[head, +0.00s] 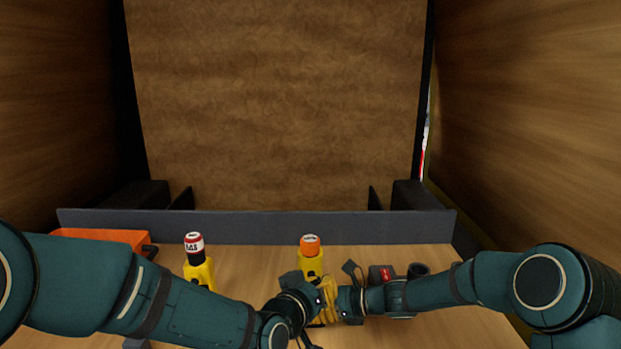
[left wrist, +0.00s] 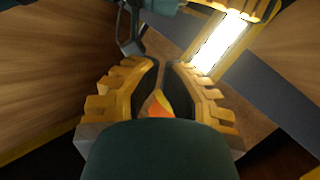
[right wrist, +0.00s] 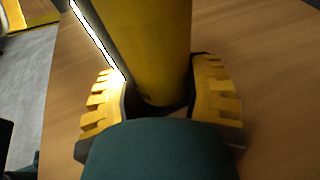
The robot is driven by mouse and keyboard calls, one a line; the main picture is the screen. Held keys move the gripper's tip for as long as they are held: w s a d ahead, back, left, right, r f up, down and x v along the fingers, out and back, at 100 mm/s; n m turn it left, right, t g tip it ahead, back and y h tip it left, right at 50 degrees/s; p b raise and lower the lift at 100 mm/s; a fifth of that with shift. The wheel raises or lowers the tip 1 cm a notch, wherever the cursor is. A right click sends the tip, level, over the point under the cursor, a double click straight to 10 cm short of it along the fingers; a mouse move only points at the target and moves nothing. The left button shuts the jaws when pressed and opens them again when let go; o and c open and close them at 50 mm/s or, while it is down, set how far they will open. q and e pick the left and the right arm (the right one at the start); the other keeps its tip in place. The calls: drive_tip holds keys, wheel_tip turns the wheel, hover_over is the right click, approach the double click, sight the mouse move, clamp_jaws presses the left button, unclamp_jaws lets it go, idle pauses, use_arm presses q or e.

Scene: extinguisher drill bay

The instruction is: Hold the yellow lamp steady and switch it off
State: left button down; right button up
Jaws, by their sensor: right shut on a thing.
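The yellow lamp (head: 311,264) stands upright on the table with an orange cap on top; the grippers hide its lower part in the head view. My right gripper (right wrist: 160,95) is shut around its yellow body, which fills the space between the fingers in the right wrist view. A bright white light strip on the lamp is lit (left wrist: 220,45) in the left wrist view. My left gripper (left wrist: 162,64) is beside the lamp, its fingertips almost together with nothing seen held. A small orange shape shows between its fingers; I cannot tell what it is.
A second yellow object (head: 200,272) with a red-and-white top stands to the left. An orange case (head: 110,238) is at far left. A red-and-dark item (head: 381,274) and a dark cup (head: 418,270) are right of the lamp. A grey ledge (head: 255,226) closes the table's back.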

use_arm(q)
drive_tip(key=shift+w, duration=0.3)
idle(0.4)
drive_tip(key=shift+s, duration=0.45)
use_arm(e)
drive_tip(key=o, duration=1.1)
use_arm(q)
drive_tip(key=s, duration=0.6)
drive_tip(key=shift+d, duration=0.25)
